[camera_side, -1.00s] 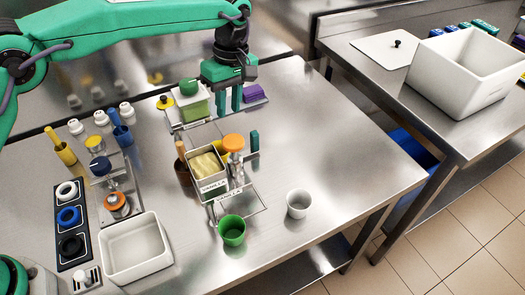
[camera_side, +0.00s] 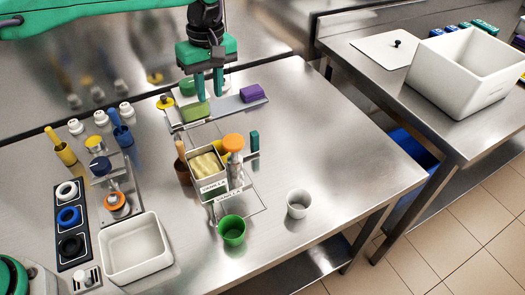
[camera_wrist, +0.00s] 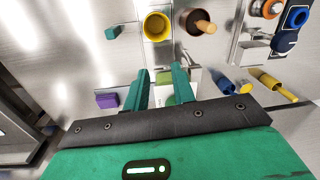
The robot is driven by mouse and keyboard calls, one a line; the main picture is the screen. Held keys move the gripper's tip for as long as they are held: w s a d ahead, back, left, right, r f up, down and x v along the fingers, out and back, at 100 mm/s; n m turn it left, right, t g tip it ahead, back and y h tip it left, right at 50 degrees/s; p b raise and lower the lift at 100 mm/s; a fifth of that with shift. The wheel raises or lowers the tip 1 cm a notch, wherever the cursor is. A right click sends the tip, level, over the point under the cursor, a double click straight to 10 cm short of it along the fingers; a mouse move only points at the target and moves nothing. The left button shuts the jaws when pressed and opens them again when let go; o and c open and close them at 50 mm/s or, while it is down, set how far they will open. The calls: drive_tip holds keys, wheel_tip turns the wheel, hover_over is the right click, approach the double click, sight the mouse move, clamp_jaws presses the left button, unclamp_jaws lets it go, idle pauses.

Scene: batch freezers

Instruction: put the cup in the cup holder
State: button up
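A green cup (camera_side: 232,230) stands upright near the table's front edge, and a pale grey-white cup (camera_side: 298,203) stands upright to its right. Which of them the task means, I cannot tell. I cannot make out a clear cup holder. My gripper (camera_side: 209,95) is at the back of the table, far from both cups, above a green block-like tub (camera_side: 195,113). In the wrist view its two green fingers (camera_wrist: 162,74) stand apart with nothing seen held between them. Neither cup can be made out in the wrist view.
A station with a tub of pale yellow stuff (camera_side: 205,163) and an orange-topped container (camera_side: 233,142) stands mid-table. A purple block (camera_side: 253,92) lies at the back right. A white tray (camera_side: 135,247) and a row of rings (camera_side: 69,216) are front left. The table's right side is clear.

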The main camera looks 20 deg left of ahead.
drive_tip(key=s+a+r+m+t+h, duration=0.1)
drive_tip(key=s+a+r+m+t, duration=0.1)
drive_tip(key=s+a+r, duration=0.4)
drive_tip(key=s+a+r+m+t, duration=0.1)
drive_tip(key=s+a+r+m, duration=0.25)
drive_tip(key=a, duration=0.45)
drive_tip(key=s+a+f+m+t, duration=0.1)
drive_tip(key=s+a+f+m, duration=0.1)
drive_tip(key=s+a, duration=0.3)
drive_tip(key=s+a+f+m+t, duration=0.2)
drive_tip(key=s+a, duration=0.3)
drive_tip(key=s, duration=0.7)
drive_tip(key=shift+s+m+y, duration=0.25)
drive_tip(key=shift+m+y, duration=0.05)
drive_tip(key=shift+m, duration=0.25)
